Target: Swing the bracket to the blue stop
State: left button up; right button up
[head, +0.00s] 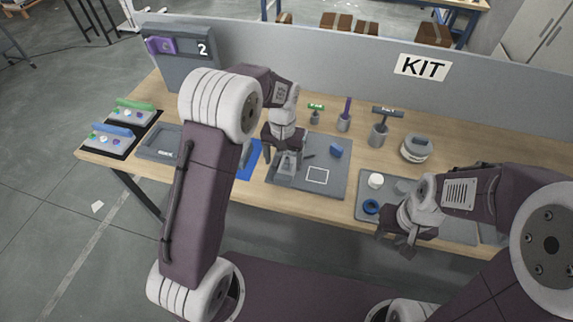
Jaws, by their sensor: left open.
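The gripper partly hides the piece. My right gripper (396,247) looks open and empty at the bench's front edge.
A grey tray (365,188) with a white cylinder (376,181) and a blue ring (371,206) lies by my right gripper. Upright tools and a round container (417,149) stand behind. Trays (160,142) and a panel marked 2 (185,70) are at left.

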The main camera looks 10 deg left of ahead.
aim_at(283, 177)
pick_arm(q)
jog(key=shift+s+r, duration=0.3)
jog(key=shift+s, duration=0.4)
jog(key=f, duration=0.5)
jog(key=f+p, duration=0.1)
jog(key=f, duration=0.2)
jog(key=shift+w, duration=0.4)
jog(key=shift+s+f, duration=0.1)
jog(key=shift+f, duration=0.55)
grip_shut()
